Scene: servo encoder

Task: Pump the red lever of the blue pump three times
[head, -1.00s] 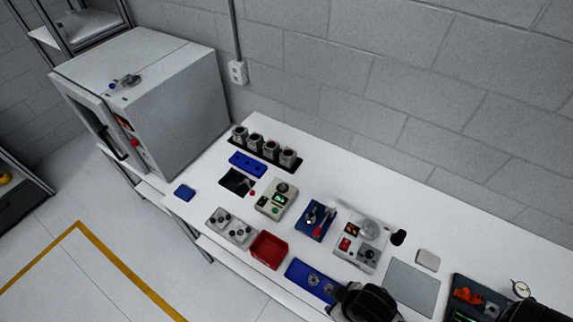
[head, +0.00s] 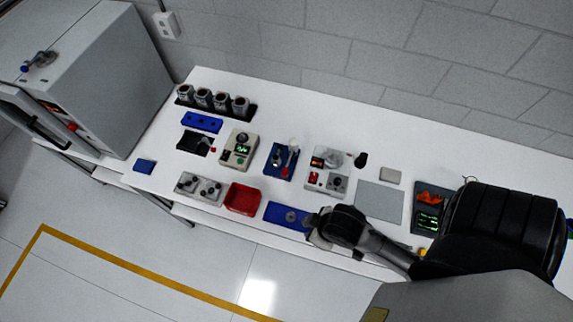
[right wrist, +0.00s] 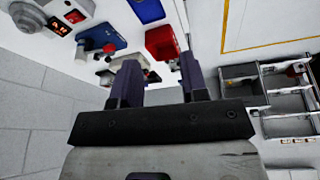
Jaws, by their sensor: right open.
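The blue pump (head: 279,162) sits on the white bench in the head view, left of a grey-white device. Its red lever (head: 285,168) rises from the base beside a white cylinder. In the right wrist view the pump (right wrist: 103,38) is at the upper left, beyond the fingers, with its red part (right wrist: 109,47) near its edge. My right gripper (right wrist: 159,75) is open, with nothing seen held between its fingers. In the head view my right arm reaches over the front of the bench, and its fingers are hard to make out. My left gripper is not in view.
A red bin (head: 242,198) and a blue plate (head: 275,214) lie in front of the pump. A beige meter (head: 238,150) stands to its left. The grey-white device (head: 327,178) stands to its right, then a grey mat (head: 379,202). The bench behind the pump is clear.

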